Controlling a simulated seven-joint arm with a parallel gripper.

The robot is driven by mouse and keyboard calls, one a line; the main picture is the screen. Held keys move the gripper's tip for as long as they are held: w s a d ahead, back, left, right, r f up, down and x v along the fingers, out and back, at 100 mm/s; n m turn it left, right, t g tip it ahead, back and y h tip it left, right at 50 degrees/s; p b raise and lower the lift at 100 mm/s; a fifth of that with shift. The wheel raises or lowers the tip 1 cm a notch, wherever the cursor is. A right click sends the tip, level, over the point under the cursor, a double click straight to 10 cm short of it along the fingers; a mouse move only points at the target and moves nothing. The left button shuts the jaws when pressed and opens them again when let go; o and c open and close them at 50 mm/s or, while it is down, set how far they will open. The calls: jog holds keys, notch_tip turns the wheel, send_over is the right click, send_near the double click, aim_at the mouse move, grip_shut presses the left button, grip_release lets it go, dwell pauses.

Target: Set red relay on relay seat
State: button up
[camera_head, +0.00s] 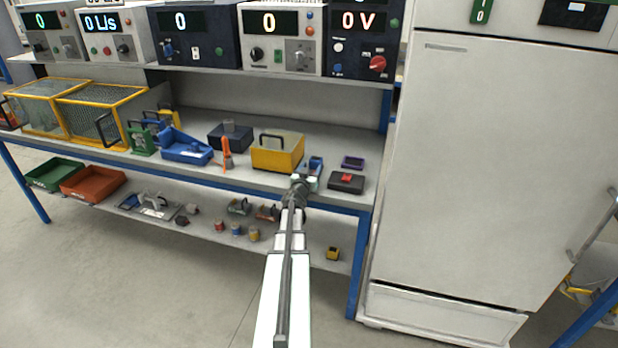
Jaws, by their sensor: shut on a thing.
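My gripper (304,181) is at the front right of the bench, with pale fingertips. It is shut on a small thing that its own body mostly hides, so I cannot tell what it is. A small blue piece (315,164) shows just beyond the fingertips; I cannot tell whether they touch it. A small red piece (346,177) shows on top of a dark block (345,185) to the right of my gripper. I cannot tell for certain whether these are the red relay and the relay seat. A small purple frame (353,162) lies behind the dark block.
A yellow box (277,153) with a black handle stands close to the left of my gripper. Further left are an orange tool (226,153), a blue tray (185,147) and yellow mesh cages (98,113). A tall white cabinet (480,170) closes off the right side.

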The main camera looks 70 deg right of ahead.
jog(key=shift+r, duration=0.15)
notch_tip(320, 180, up, 10)
dwell(0.6)
jog(key=w+a+r+n+t+y, duration=0.3)
jog(key=w+a+n+t, duration=0.15)
jog(key=w+a, duration=1)
jog(key=w+a+r+n+t+y, duration=0.25)
jog(key=w+a+t, duration=0.35)
jog(key=w+a, duration=0.8)
jog(key=w+a+r+n+t+y, duration=0.3)
jog(key=w+a+n+t, duration=0.15)
jog(key=w+a, duration=1)
jog(key=w+a+r+n+t+y, duration=0.1)
jog(key=w+a+n+y, duration=0.1)
jog(key=a, duration=1.1)
jog(key=w+a+r+n+t+y, duration=0.1)
jog(key=w+a+y, duration=0.3)
jog(key=a, duration=1)
jog(key=w+a+r+n+t+y, duration=0.1)
jog(key=w+a, duration=0.6)
jog(key=a, duration=0.7)
jog(key=shift+r+n+y, duration=0.6)
jog(key=shift+n+y, duration=0.65)
